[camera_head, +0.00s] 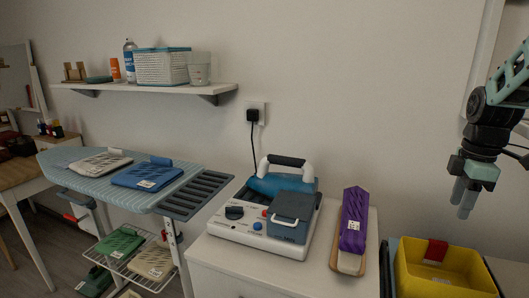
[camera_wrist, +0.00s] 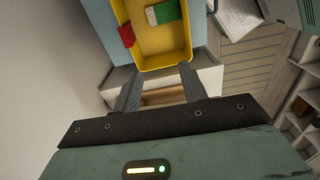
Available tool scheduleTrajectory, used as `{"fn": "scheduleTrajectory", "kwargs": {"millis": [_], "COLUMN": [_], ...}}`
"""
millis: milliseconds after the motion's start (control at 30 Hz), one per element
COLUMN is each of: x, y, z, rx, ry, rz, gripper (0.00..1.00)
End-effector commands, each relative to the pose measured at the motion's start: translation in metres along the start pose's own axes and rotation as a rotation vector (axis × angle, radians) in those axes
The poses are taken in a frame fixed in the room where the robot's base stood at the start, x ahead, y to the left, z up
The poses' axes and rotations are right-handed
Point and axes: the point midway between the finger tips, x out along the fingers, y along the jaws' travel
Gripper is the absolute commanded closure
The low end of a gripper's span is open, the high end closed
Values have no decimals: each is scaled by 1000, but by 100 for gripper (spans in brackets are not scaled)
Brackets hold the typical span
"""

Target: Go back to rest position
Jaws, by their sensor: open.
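My gripper (camera_head: 465,197) hangs at the right of the head view, pointing down, above and beside the yellow bin. In the wrist view my gripper (camera_wrist: 161,90) shows two dark fingers spread apart with nothing between them. The yellow bin (camera_wrist: 155,58) lies beyond the fingertips there, with a red item (camera_wrist: 127,35) and a green and white item (camera_wrist: 163,12) inside. The fingers look clear of the bin.
A white cabinet (camera_head: 230,262) carries a steam iron station (camera_head: 270,215) and a purple item (camera_head: 353,220). An ironing board (camera_head: 75,170) with folded cloths stands left. A wall shelf (camera_head: 150,87) holds a basket (camera_head: 162,68). The yellow bin (camera_head: 445,270) sits low at right.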

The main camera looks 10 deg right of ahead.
Motion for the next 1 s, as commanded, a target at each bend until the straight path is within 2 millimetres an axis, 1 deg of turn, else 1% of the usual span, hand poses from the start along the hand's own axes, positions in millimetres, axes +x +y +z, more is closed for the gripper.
{"fn": "scheduleTrajectory", "kwargs": {"millis": [33,67,100,133,167,200,267,300,367,400,467,500,533,600,700,833,1000], "x": [-3,-4,-4,-5,-5,-6,-6,-7,-7,-7,-6,-6,-5,-4,-2,0,1], "y": [-11,-20,-35,-47,-61,-81,-114,-138,-176,-203,-241,-263,-279,-308,-337,-352,-353], "z": [-28,-46,-71,-90,-108,-129,-159,-176,-196,-207,-217,-220,-221,-221,-216,-213,-212], "rx": [-1,8,23,35,49,68,95,114,144,164,197,218,233,263,296,322,330], "ry": [10,16,25,31,36,42,48,49,49,48,43,40,37,32,25,24,24], "rz": [-1,-3,-7,-8,-12,-18,-25,-30,-38,-41,-45,-46,-46,-43,-39,-35,-35], "gripper": [58,58,58,58,58,58,58,58,58,58,58,58,58,58,58,58,58]}}
